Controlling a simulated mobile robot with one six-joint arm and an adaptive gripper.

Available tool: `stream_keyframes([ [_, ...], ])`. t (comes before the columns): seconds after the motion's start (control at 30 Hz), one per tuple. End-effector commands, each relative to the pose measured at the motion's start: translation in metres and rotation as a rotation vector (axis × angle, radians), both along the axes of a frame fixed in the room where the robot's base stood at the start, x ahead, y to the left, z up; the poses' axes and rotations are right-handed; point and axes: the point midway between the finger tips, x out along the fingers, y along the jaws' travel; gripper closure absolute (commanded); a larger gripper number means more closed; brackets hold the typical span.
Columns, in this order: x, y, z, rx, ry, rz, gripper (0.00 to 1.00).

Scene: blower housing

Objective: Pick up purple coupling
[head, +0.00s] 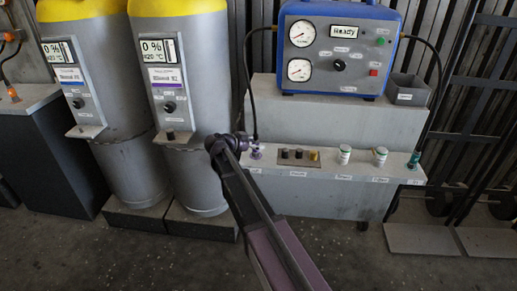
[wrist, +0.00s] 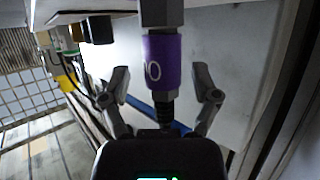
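My gripper (wrist: 160,84) is open, with one finger on each side of the coupling. Gaps show between both fingers and the sleeve, so it appears not to be gripped. In the head view the coupling (head: 256,152) sits at the left end of the grey bench shelf, just right of the end of my arm. My arm hides most of my gripper there.
Black and yellow fittings (head: 300,154) and green-and-white containers (head: 345,154) stand along the shelf. A teal coupling (head: 414,160) is at its right end. A blue gauge unit (head: 338,50) reading Ready stands above. Two grey tanks (head: 190,110) are at left.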

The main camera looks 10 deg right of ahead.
Motion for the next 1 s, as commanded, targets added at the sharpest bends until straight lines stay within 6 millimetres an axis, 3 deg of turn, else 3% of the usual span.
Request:
stream_keyframes([
  [0.03,0.000,0.000,0.000,0.000,0.000,0.000,0.45],
  [0.2,0.000,0.000,0.000,0.000,0.000,0.000,0.96],
  [0.23,0.000,0.000,0.000,0.000,0.000,-0.001,1.00],
  [0.67,0.000,-0.001,0.002,0.000,0.001,-0.002,1.00],
  [1.0,0.000,-0.001,0.020,-0.001,0.000,-0.002,1.00],
])
